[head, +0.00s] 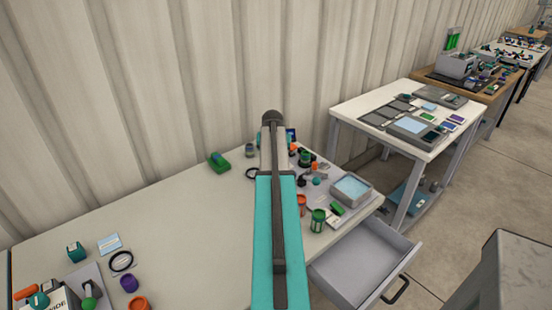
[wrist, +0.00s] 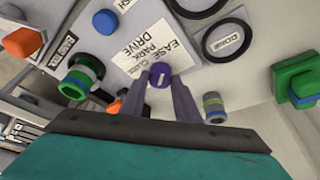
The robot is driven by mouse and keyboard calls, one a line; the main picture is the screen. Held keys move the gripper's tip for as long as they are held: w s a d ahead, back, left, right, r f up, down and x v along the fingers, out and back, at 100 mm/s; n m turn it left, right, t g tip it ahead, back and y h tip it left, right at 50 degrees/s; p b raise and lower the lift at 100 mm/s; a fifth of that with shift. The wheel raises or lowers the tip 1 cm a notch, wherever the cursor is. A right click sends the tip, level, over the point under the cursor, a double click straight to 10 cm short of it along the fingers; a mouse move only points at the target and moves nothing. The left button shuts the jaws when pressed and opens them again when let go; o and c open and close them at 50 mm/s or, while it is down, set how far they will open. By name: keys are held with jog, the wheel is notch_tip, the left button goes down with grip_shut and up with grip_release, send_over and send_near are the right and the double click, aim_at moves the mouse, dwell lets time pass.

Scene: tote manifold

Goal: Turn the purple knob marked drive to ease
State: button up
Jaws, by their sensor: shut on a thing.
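The purple knob (wrist: 160,75) is in the middle of the wrist view, with a pale line on its face. A white label (wrist: 155,45) just above it in the picture reads DRIVE, with EASE, PARK and a smaller word like CLOSE. My gripper (wrist: 161,88) has one finger on each side of the knob and is shut on it. I cannot tell for sure which word the pale line points at. In the head view my teal arm covers the gripper, and the knob is hidden.
Black rings, one around DONE (wrist: 228,40), lie right of the label. A banded grey fitting (wrist: 214,107) stands close to the right finger; a green-rimmed fitting (wrist: 82,78) stands left. A green block (wrist: 295,85) is farther right. An open drawer (head: 365,262) sticks out from the bench.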

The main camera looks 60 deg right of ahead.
jog(key=shift+d, duration=0.1)
dwell(0.3)
jog(key=o, duration=1)
jog(key=shift+o, duration=0.2)
jog(key=b+v, duration=0.2)
jog(key=v, duration=1.2)
jog(key=shift+f, duration=0.1)
